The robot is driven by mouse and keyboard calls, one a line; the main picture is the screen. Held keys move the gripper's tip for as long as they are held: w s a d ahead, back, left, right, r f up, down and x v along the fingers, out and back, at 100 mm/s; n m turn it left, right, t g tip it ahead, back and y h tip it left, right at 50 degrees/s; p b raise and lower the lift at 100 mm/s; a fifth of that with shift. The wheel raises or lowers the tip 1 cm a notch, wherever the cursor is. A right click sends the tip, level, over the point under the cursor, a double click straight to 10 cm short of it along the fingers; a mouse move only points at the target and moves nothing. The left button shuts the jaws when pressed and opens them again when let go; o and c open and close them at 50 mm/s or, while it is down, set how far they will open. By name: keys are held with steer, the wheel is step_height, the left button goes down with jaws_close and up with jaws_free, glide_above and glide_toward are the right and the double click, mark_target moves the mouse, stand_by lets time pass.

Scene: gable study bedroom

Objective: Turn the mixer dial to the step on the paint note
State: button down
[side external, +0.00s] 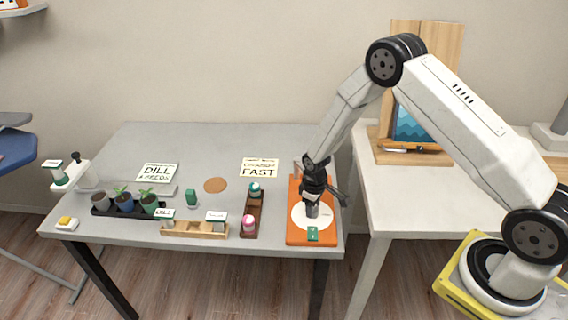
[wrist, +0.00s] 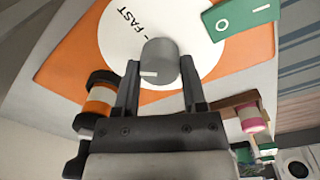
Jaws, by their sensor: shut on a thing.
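The mixer dial is a grey round knob (wrist: 160,58) with a short white pointer mark, on a white disc (wrist: 115,40) set in an orange base (side external: 296,238). My gripper (wrist: 160,75) has a finger on each side of the knob and is shut on it. In the side view my gripper (side external: 312,206) comes down over the disc and hides most of the knob. The word FAST is printed on the disc near the knob; other step words are hidden or unreadable. A note card (side external: 259,168) behind reads FAST on its lower line; its upper line is unclear.
A green switch plate (side external: 313,234) is at the base's front. A brown tray (side external: 249,222) with pink and green pots stands close left. Further left are a wooden rack (side external: 187,230), potted plants (side external: 124,202) and a DILL card (side external: 157,173).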

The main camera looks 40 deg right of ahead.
steer(key=m, duration=0.5)
steer(key=shift+m, duration=2.6)
steer(key=shift+c, duration=0.7)
jaws_free()
steer(key=shift+r, duration=0.1)
steer(key=shift+w+a+r, duration=0.1)
steer(key=shift+r, duration=3.7)
